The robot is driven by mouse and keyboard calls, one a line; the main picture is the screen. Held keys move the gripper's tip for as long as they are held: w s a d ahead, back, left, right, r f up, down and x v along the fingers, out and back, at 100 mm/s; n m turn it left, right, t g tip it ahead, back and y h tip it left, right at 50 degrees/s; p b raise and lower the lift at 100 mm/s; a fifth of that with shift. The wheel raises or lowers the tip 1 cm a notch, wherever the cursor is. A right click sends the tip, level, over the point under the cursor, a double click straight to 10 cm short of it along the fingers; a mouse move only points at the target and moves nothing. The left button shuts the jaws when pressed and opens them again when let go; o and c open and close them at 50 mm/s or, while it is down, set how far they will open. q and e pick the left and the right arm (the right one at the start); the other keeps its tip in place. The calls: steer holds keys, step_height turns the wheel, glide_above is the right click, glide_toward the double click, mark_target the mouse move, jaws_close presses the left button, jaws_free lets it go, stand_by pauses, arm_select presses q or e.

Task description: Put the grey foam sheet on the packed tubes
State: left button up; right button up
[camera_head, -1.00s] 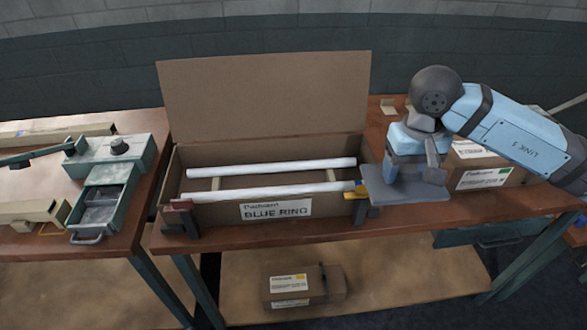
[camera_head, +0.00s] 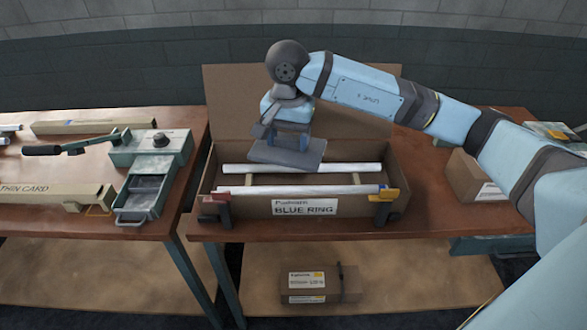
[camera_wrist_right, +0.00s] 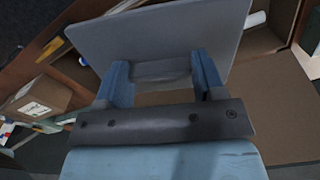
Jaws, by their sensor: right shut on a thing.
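The grey foam sheet (camera_head: 287,154) is held by my right gripper (camera_head: 290,141) above the open carton, over its back left part. In the right wrist view the foam sheet (camera_wrist_right: 160,40) sits between the two fingers, which are shut on a raised part of it. The long cardboard carton (camera_head: 258,208) stands on the brown bench with its lid up behind. Two white tubes lie lengthwise in it, a back tube (camera_head: 350,168) and a front tube (camera_head: 290,190), apart from each other. The sheet hides part of the carton's inside. My left gripper is not in view.
Clamps stand at the carton's front corners, a red-tipped one (camera_head: 215,208) at left and a yellow-tipped one (camera_head: 384,207) at right. A closed box (camera_head: 470,178) is on the right. A green device with a drawer (camera_head: 150,175) is on the left bench.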

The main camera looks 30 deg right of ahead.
mark_target(292, 137)
steer(key=w+d+r+m, duration=0.1)
steer(key=m, duration=0.1)
steer(key=w+r+m+p, duration=0.1)
steer(key=m, duration=0.1)
steer(key=d+r+m+p, duration=0.1)
steer(key=m, duration=0.1)
steer(key=shift+w+d, duration=0.35)
steer(key=shift+w, duration=0.05)
steer(key=w+d+r+m+p, duration=0.25)
steer(key=d+m, duration=0.25)
steer(key=m, duration=0.4)
steer(key=f+p, duration=0.1)
steer(key=f, duration=0.9)
steer(key=f+p, duration=0.1)
steer(key=f, duration=0.9)
steer(key=shift+s+a, duration=0.2)
steer(key=shift+w+f, duration=0.1)
steer(key=shift+f, duration=0.15)
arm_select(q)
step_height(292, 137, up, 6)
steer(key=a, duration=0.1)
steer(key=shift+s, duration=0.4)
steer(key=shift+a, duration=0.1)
arm_select(e)
steer(key=shift+f, duration=0.1)
